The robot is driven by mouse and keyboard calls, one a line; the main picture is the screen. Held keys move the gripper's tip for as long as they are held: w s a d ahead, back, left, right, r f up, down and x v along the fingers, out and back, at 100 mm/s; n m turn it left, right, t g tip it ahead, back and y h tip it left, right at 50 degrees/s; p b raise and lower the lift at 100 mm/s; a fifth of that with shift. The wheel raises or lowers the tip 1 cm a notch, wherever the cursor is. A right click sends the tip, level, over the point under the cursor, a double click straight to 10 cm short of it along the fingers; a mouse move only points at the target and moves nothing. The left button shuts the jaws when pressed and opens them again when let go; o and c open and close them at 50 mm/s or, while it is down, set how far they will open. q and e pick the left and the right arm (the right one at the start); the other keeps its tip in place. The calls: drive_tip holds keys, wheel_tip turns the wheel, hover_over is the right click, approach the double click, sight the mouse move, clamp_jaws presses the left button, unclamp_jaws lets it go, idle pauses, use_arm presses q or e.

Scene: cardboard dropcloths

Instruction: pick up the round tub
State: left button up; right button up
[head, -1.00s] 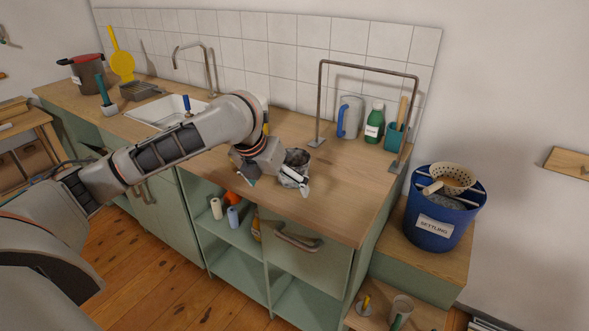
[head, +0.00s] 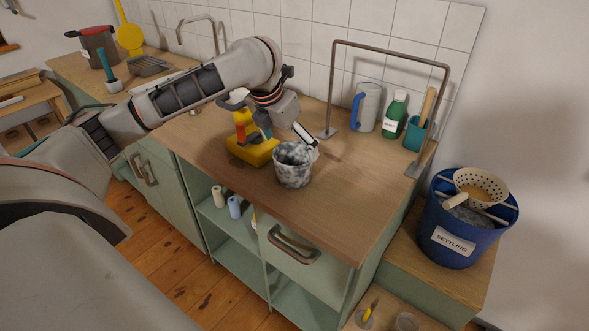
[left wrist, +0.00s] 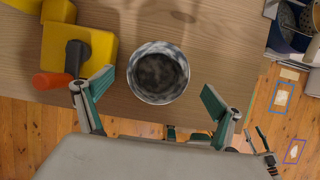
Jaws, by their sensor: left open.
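The round tub (head: 293,168) is a grey, mottled, open-topped pot standing upright on the wooden counter, near its front edge. In the left wrist view the tub (left wrist: 158,73) is seen from above, its dark inside showing. My left gripper (head: 285,138) is open and empty, just behind and above the tub in the head view. In the left wrist view its two green-padded fingers (left wrist: 156,95) are spread wide, one to each side of the tub's near part. I cannot tell how high they are above it.
A yellow object with an orange-red part (head: 250,148) sits close left of the tub. A metal frame (head: 333,90), a blue-handled jug (head: 367,108) and a green bottle (head: 394,114) stand behind right. The counter (head: 330,205) right of the tub is clear.

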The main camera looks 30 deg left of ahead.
sight(293, 153)
use_arm(q)
drive_tip(key=b+x, duration=0.1)
drive_tip(key=x, duration=0.3)
drive_tip(key=shift+a+f, duration=0.1)
drive_tip(key=shift+f, duration=0.2)
drive_tip(key=shift+r, duration=0.1)
drive_tip(key=c, duration=1.5)
drive_tip(key=shift+r, duration=0.1)
